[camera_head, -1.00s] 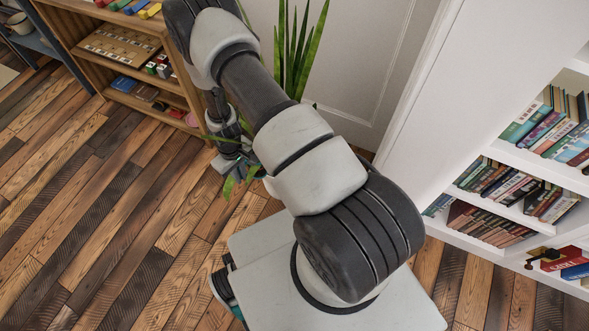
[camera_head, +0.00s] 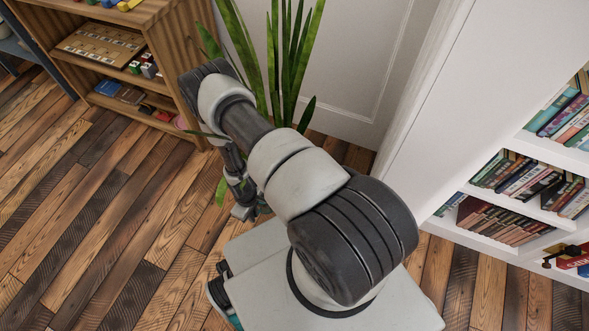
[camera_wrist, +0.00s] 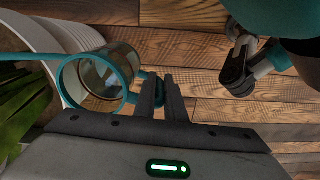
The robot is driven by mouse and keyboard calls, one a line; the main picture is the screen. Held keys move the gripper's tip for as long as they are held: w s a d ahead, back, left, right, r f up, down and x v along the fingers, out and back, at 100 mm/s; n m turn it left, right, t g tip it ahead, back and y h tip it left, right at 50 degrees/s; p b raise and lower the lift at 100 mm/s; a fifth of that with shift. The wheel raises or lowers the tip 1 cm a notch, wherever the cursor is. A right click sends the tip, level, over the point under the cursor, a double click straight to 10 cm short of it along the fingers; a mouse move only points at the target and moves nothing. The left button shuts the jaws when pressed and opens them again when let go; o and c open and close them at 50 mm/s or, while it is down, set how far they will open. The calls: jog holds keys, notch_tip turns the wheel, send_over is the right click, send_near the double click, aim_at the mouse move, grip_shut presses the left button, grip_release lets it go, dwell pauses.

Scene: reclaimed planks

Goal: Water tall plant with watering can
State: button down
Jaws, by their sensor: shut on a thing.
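The watering can (camera_wrist: 126,61) has a clear body, teal rims and a thin teal spout (camera_wrist: 25,55) running left in the wrist view. My gripper (camera_wrist: 166,78) is shut on the can's teal handle (camera_wrist: 160,92), at the right of the body. I cannot tell how far the can is tilted. The tall plant (camera_head: 290,60) has long green upright leaves and stands behind my arm in the head view. Some leaves show in the wrist view (camera_wrist: 22,105), beside a white curved surface (camera_wrist: 38,38), probably its pot. In the head view my arm hides the pot and the can.
A wooden shelf (camera_head: 165,45) with games and toys stands left of the plant. A white panelled door or wall (camera_head: 350,70) is behind it. A white bookcase (camera_head: 440,130) stands at the right. The plank floor (camera_head: 90,220) is clear on the left.

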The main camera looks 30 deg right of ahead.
notch_tip(320, 180, up, 6)
jog(key=d+g+y+p, duration=0.1)
jog(key=d+y, duration=0.1)
jog(key=y, duration=0.1)
jog(key=shift+w, duration=0.3)
jog(key=shift+w+d+r, duration=0.1)
jog(key=shift+r, duration=0.15)
jog(key=shift+d+r+y+p, duration=0.2)
jog(key=shift+r+y+p, duration=0.15)
jog(key=shift+r, duration=0.2)
jog(key=shift+w+d, duration=0.1)
jog(key=shift+d+r+g+y+b, duration=0.15)
jog(key=shift+g+y+b, duration=0.15)
jog(key=shift+y+b, duration=0.05)
jog(key=shift+w+d+r+y+b, duration=0.25)
jog(key=shift+d+r+y+b, duration=0.15)
jog(key=shift+d+b, duration=0.1)
dwell(1.8)
